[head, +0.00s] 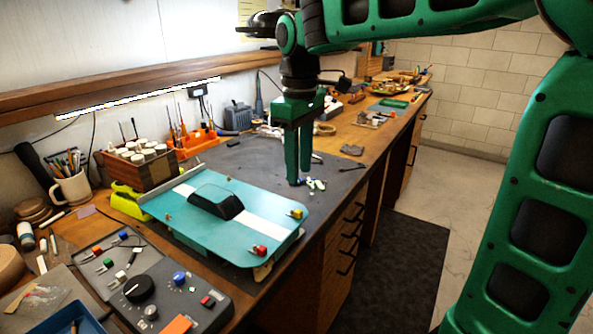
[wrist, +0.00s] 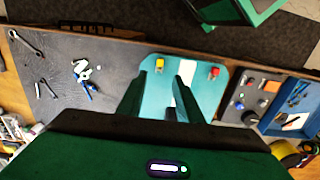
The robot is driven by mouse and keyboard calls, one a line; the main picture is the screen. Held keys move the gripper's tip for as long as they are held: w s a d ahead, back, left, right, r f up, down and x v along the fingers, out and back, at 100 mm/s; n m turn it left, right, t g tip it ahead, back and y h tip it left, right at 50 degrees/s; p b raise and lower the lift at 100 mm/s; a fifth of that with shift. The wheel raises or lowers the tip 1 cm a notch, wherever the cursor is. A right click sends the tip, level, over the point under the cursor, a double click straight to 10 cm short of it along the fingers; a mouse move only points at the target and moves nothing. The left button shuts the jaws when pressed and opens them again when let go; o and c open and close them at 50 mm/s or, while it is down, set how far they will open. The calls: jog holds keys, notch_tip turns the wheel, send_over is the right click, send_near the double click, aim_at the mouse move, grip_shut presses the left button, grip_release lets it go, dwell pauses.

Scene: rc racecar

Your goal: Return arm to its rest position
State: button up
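My gripper (head: 299,176) points down above the dark work mat, to the right of the teal racecar body (head: 262,196). In the wrist view, the two fingers of my gripper (wrist: 160,86) stand apart with a gap and nothing between them. My green arm comes in from the upper right in the head view. The car body lies on the bench with a white stripe, a black cockpit, and red and yellow clips on its near edge. It also shows in the wrist view (wrist: 208,80), beyond the fingertips and apart from them.
A grey control box (head: 160,290) and a blue tray (head: 75,322) are at the near left. A wooden rack of jars (head: 140,163) and an orange tool holder (head: 195,143) stand behind the car. Small parts (head: 316,184) lie near the fingertips.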

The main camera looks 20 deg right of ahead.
dwell(0.4)
jog(key=s+d+f+m, duration=0.4)
jog(key=s+d, duration=0.2)
jog(key=s, duration=0.2)
jog(key=s+d+f+m, duration=0.5)
jog(key=s+d, duration=0.1)
jog(key=s, duration=0.2)
jog(key=s+d+f+m, duration=0.4)
jog(key=s+d, duration=0.2)
jog(key=s, duration=0.3)
jog(key=shift+f+m, duration=0.25)
jog(key=shift+m, duration=0.15)
jog(key=shift+w, duration=0.1)
jog(key=shift+w+f, duration=0.2)
jog(key=shift+w, duration=0.3)
jog(key=shift+d, duration=0.1)
